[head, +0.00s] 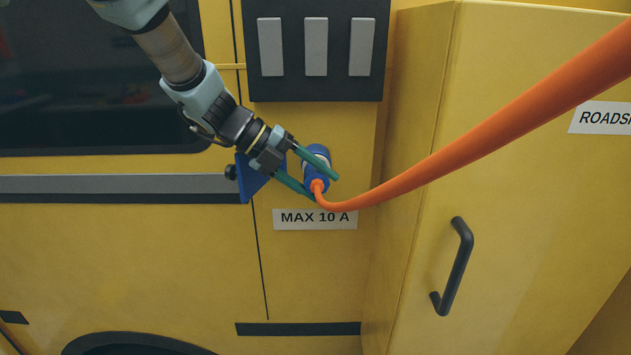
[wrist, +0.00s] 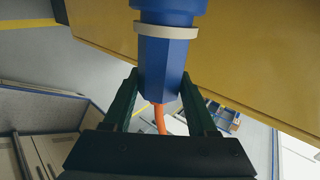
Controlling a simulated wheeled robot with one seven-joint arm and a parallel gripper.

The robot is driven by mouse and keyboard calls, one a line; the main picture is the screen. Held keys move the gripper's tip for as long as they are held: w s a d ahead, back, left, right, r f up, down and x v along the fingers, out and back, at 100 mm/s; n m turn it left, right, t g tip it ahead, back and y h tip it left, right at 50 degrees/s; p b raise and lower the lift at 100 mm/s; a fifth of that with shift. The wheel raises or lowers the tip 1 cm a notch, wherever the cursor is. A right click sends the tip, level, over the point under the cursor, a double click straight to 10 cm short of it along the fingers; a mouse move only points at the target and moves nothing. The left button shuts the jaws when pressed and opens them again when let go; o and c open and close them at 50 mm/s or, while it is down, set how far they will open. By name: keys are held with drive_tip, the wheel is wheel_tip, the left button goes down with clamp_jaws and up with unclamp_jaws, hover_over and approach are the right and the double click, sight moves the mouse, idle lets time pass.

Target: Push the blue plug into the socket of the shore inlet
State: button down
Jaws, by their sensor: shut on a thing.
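The blue plug (head: 313,184) has a pale ring around it and an orange cable leaving its near end. My gripper (head: 324,187) is shut on the plug, one green finger on each side. In the wrist view, the plug (wrist: 165,68) sits between the fingers of my gripper (wrist: 160,76), with its ring and a wider blue part beyond them. The shore inlet's blue lid (head: 252,179) stands open left of the plug, behind my gripper. The socket is hidden behind the plug, so I cannot tell how far the plug is in.
The orange cable (head: 480,125) rises to the upper right across a yellow cabinet door with a black handle (head: 453,266). A "MAX 10 A" label (head: 315,218) is just below the plug. A dark panel with grey switches (head: 316,47) is above.

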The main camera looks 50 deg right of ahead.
drive_tip(key=shift+c, duration=0.6)
unclamp_jaws()
